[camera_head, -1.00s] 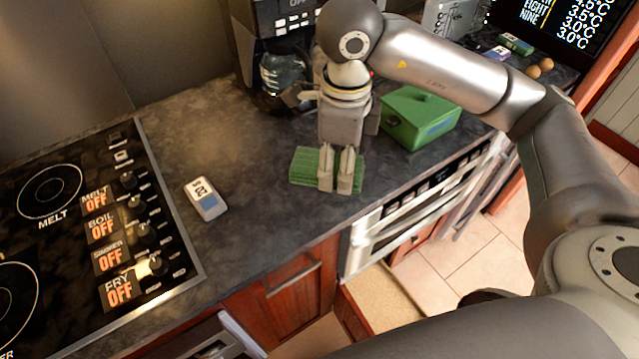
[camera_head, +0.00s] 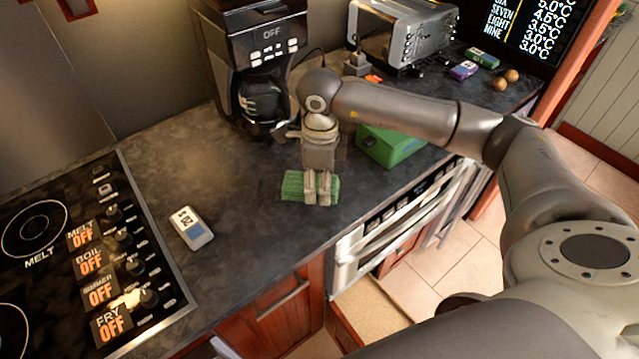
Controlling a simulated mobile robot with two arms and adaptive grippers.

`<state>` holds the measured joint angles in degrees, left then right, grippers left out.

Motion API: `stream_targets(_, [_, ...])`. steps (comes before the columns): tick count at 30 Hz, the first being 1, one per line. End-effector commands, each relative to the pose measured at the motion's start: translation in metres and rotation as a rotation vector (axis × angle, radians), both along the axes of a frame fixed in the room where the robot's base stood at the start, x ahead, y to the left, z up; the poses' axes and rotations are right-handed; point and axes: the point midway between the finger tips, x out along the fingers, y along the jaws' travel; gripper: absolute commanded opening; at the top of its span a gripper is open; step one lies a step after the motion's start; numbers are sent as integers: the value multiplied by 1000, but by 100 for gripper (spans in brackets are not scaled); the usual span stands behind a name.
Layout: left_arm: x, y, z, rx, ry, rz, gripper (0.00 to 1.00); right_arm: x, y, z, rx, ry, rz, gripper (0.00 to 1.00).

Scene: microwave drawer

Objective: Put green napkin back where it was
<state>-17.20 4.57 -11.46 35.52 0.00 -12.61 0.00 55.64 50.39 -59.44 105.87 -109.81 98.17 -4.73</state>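The green napkin (camera_head: 293,186), a flat folded-looking stack, is on or just above the dark countertop, near its front edge. My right gripper (camera_head: 318,203) points down over the napkin's right half, its two fingers close together. Its fingertips overlap the napkin in the picture. I cannot tell whether the fingers pinch it or only stand in front of it. My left gripper is not in view.
A green box (camera_head: 385,150) stands right behind my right gripper. A coffee maker (camera_head: 262,70) and a toaster (camera_head: 405,38) are at the back. A small white and blue scale-like item (camera_head: 191,228) lies left, beside the stovetop (camera_head: 75,250). Counter between is clear.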

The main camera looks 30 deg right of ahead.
Motion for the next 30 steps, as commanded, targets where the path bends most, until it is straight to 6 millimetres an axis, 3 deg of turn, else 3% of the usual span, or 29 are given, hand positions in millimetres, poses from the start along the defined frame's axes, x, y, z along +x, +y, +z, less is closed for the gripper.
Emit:
stream_targets(8, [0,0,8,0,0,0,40,13,-7,-17,0,2,0,38])
stream_targets(15, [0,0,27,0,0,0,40,13,-7,-44,0,2,0,38])
stream_targets(28, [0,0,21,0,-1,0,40,13,-7,-54,1,0,0,38])
stream_targets(29, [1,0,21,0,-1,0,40,13,-7,-53,1,0,0,59])
stream_targets(30, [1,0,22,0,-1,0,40,13,-7,-52,1,0,0,64])
